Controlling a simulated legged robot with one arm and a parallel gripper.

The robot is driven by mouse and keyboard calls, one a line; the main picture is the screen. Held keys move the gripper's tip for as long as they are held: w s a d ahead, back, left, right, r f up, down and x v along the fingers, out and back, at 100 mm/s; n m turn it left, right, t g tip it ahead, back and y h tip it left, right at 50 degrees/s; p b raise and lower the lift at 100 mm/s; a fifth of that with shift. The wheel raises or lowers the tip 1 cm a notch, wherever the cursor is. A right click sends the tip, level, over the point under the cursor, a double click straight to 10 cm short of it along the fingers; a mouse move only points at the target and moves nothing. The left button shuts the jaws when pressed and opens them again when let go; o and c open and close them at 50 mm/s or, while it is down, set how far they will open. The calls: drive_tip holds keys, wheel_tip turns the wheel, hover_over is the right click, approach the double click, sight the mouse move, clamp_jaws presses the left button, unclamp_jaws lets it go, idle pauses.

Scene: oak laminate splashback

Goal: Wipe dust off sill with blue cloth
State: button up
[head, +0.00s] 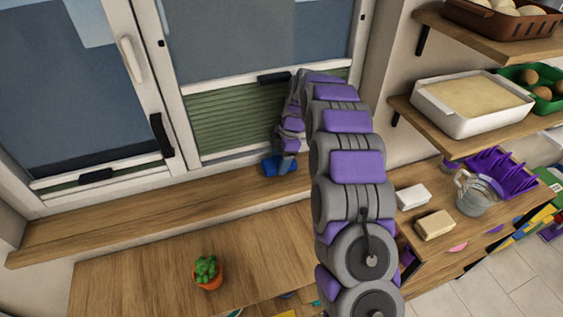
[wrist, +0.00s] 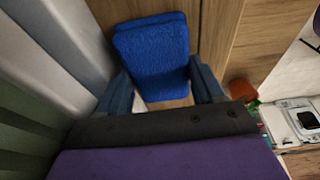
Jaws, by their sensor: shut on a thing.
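The wooden sill (head: 150,205) runs below the window, and its bare wood also shows beside the cloth in the wrist view (wrist: 216,40). My gripper (head: 283,157) is at the right part of the sill, close to the window frame. It is shut on the blue cloth (head: 279,167), a folded, fuzzy pad. In the wrist view the cloth (wrist: 153,50) sits between the two dark fingers of my gripper (wrist: 160,76). I cannot tell if the cloth touches the sill. I can make out no dust; my arm hides the sill's right end.
A potted cactus (head: 207,272) stands on the lower wooden counter (head: 130,275) in front of the sill. Window handles (head: 161,136) stick out above the sill. At the right are shelves (head: 450,132), a glass jug (head: 477,192) and a purple rack (head: 503,170). The sill's left stretch is clear.

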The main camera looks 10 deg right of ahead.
drive_tip(key=shift+w+a+r+p, duration=0.15)
drive_tip(key=shift+r+p, duration=0.1)
drive_tip(key=shift+r, duration=1.1)
drive_tip(key=shift+w+d+r+p, duration=0.1)
drive_tip(key=shift+r+p, duration=0.1)
drive_tip(key=shift+r, duration=1.1)
drive_tip(key=shift+r, duration=1.3)
drive_tip(key=shift+a, duration=0.1)
drive_tip(key=shift+r+p, duration=0.1)
drive_tip(key=shift+p, duration=0.2)
